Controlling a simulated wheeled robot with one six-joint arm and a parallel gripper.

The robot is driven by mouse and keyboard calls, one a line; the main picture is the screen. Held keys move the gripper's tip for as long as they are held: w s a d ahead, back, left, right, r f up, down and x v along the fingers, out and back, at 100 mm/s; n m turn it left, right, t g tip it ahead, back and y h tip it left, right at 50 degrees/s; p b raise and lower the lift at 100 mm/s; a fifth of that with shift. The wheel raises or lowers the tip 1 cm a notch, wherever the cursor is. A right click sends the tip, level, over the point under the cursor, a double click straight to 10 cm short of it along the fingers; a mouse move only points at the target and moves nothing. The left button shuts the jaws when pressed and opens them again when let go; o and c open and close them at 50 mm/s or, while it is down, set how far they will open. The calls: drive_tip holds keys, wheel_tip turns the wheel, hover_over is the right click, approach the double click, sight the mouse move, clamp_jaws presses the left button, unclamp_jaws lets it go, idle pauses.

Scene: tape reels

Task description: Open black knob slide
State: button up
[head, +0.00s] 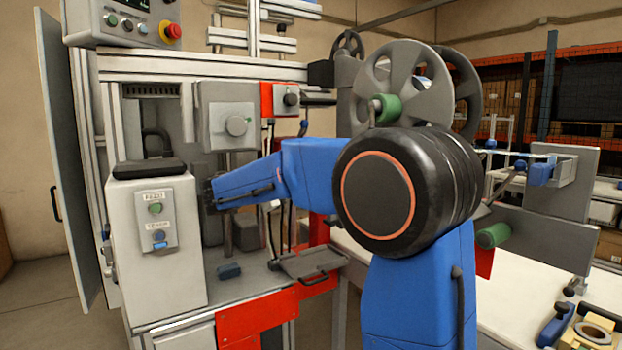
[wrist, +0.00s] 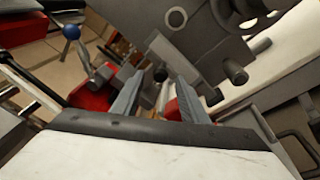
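In the wrist view, a small black knob (wrist: 160,74) shows on a short stem just beyond the tips of my gripper (wrist: 160,84). It lines up with the gap between the two grey fingers. The fingers are apart with nothing held between them; I cannot tell whether they touch the knob. Which slide the knob belongs to is not clear. In the head view my blue arm reaches left into the grey machine (head: 155,240); the fingers there are too small and dark to make out, and the black knob cannot be picked out.
In the wrist view, a grey plate with other dark round knobs (wrist: 236,72) stands close on the right. A lever with a blue ball (wrist: 71,32) and red parts are on the left. In the head view, a grey box with a round dial (head: 236,125) hangs above my arm, and reels (head: 405,85) stand behind.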

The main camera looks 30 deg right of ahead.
drive_tip(key=shift+x, duration=2.1)
clamp_jaws()
